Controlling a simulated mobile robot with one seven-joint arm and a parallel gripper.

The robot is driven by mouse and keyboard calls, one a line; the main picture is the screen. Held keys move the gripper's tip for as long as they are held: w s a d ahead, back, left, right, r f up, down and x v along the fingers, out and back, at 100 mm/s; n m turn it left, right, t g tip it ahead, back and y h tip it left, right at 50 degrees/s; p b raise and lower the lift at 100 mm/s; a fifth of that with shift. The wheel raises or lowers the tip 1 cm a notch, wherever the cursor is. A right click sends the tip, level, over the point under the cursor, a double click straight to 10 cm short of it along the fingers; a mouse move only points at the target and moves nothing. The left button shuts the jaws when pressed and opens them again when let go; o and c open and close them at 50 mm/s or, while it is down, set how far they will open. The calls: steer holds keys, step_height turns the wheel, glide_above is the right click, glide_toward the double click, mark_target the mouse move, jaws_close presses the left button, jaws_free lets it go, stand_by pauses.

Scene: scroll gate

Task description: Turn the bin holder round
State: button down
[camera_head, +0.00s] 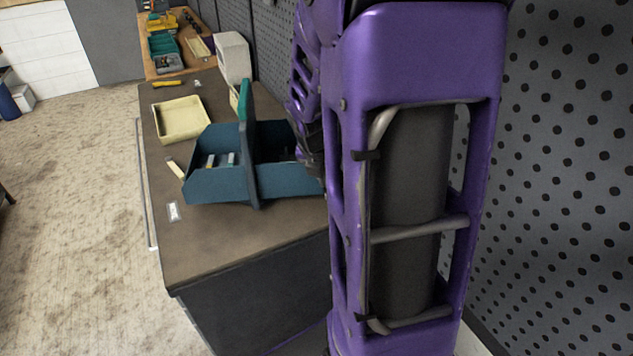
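The bin holder (223,187) is a dark blue two-sided caddy on the dark workbench top. A tall upright divider with a green-edged handle (245,103) stands in its middle. Small light items lie in its left compartment; the right end is partly hidden behind my purple arm. My gripper (312,160) is a dark shape at the caddy's right side, mostly covered by the arm. I cannot tell whether it touches the caddy or whether its fingers are open or shut.
A cream tray (181,121) lies behind the caddy, and a pale box (233,57) stands near the wall. Small labels (173,211) lie at the bench's left edge. The front of the bench (240,240) is clear. A perforated grey wall (565,150) bounds the right.

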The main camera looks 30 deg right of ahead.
steer(key=w+d, duration=0.4)
steer(key=d, duration=0.1)
steer(key=shift+w+d, duration=0.2)
steer(key=shift+d, duration=0.05)
steer(key=shift+w, duration=0.1)
stand_by(0.5)
stand_by(0.6)
